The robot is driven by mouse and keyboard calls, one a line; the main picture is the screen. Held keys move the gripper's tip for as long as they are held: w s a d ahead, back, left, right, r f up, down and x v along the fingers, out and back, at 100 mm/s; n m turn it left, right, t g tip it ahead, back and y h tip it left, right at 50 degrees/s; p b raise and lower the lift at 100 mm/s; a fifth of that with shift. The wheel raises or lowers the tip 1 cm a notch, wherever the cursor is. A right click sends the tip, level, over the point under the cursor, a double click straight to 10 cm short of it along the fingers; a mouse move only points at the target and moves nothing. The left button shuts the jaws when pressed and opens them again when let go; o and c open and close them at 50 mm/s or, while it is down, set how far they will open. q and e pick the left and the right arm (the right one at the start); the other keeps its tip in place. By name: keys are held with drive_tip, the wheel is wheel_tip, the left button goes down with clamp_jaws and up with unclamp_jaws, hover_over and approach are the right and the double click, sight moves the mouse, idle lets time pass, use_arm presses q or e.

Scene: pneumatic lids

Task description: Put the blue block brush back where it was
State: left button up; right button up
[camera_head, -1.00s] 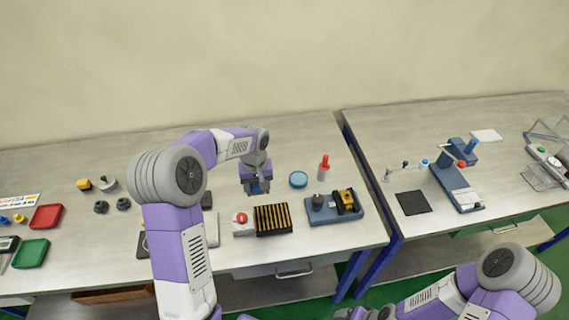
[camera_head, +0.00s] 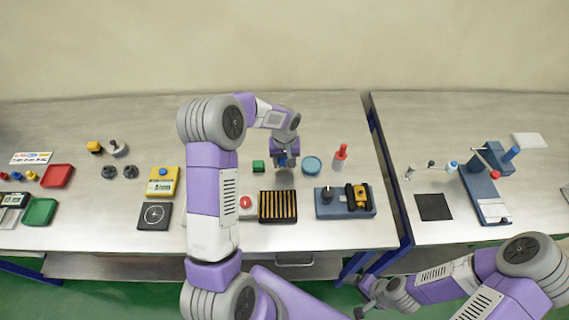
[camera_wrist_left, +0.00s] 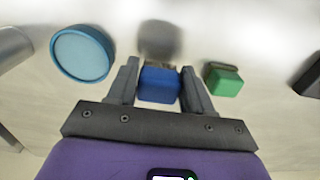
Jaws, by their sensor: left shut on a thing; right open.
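My left gripper (camera_head: 285,164) is shut on the blue block brush (camera_wrist_left: 160,84). In the left wrist view the blue block sits between the two fingers, with a strip of bristles just visible at its far edge. A dark blurred shadow lies on the table beyond it, so the brush appears held above the surface. In the head view the brush (camera_head: 282,162) is mostly covered by the gripper. My right gripper (camera_head: 364,299) is open and empty at the bottom of the head view, in front of the table edge.
A green block (camera_head: 258,166) stands just left of my left gripper, and a round blue dish (camera_head: 312,165) lies just right. A red-topped bottle (camera_head: 341,157) stands further right. In front are a slotted black rack (camera_head: 278,206) and a blue fixture (camera_head: 346,213). Table behind the gripper is clear.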

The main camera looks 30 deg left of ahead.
use_arm(q)
drive_tip(key=shift+f, duration=0.8)
drive_tip(key=shift+w+f, duration=0.1)
drive_tip(key=shift+f, duration=0.05)
drive_tip(key=o, duration=0.6)
drive_tip(key=shift+f, duration=0.2)
drive_tip(key=shift+c, duration=0.2)
drive_tip(key=o, duration=0.4)
drive_tip(key=shift+o, duration=0.2)
drive_tip(key=shift+r, duration=0.1)
